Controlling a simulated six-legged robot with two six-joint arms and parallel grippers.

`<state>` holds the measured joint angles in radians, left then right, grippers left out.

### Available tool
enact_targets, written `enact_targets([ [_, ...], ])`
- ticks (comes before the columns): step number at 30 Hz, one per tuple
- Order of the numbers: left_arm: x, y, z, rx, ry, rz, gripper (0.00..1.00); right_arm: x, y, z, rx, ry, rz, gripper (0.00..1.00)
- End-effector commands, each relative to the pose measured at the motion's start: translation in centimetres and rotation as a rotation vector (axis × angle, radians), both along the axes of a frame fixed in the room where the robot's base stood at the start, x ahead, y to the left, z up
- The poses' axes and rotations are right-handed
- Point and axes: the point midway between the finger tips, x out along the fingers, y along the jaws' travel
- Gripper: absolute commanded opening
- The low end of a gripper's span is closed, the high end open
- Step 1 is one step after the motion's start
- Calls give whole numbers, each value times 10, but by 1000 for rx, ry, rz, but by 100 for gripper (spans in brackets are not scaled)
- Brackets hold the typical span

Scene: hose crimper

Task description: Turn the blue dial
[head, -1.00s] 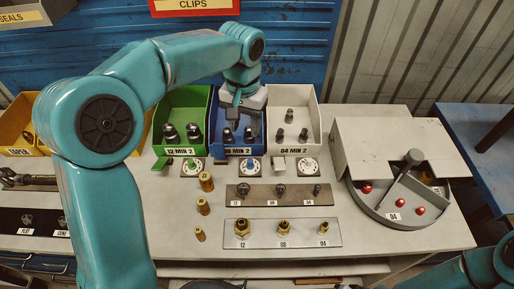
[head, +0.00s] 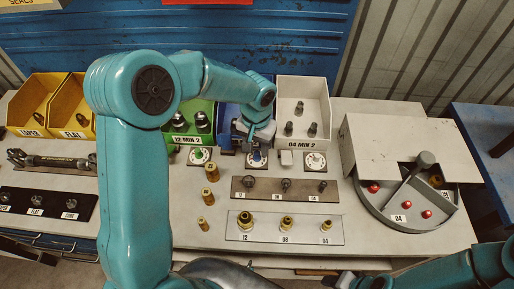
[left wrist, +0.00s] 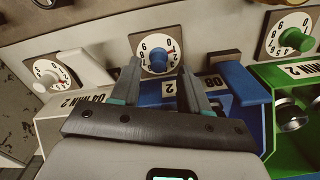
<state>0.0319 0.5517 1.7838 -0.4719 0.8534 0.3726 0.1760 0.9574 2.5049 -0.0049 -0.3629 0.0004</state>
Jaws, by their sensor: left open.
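The blue dial (head: 256,157) sits on a small white numbered plate in front of the blue bin (head: 232,117). In the left wrist view the blue dial (left wrist: 158,62) shows between the fingertips, on its round white face with digits. My left gripper (left wrist: 161,72) is open, with one dark finger on each side of the dial and nothing held. I cannot tell whether the fingers touch it. In the head view my left gripper (head: 253,140) is just behind the dial and partly hidden by its own wrist. My right gripper (head: 343,281) barely shows at the bottom edge; its jaws are unclear.
A green dial (head: 198,156) and a white dial (head: 315,161) flank it, by the green bin (head: 180,141) and white bin (head: 303,90). Brass fittings stand in front on a plate (head: 297,235). A round grey tray (head: 408,226) stands at right.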

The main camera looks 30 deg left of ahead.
Motion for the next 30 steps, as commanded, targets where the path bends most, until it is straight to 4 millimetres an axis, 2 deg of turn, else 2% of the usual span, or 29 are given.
enact_targets([
  [3,1,0,-15,0,1,2,45,0,0,3,0,0,0,43],
  [6,2,0,-23,1,1,0,45,0,0,3,0,0,0,43],
  [15,4,0,-25,0,-2,1,45,0,0,3,0,0,0,43],
  [17,4,0,-25,0,-2,1,29,0,0,3,0,0,0,43],
  [19,4,0,-25,0,-2,1,6,0,0,3,0,0,0,43],
  [20,3,0,-25,0,-2,1,0,0,0,3,0,0,0,43],
  [30,3,0,-25,0,-1,-28,0,0,0,1,0,0,0,43],
])
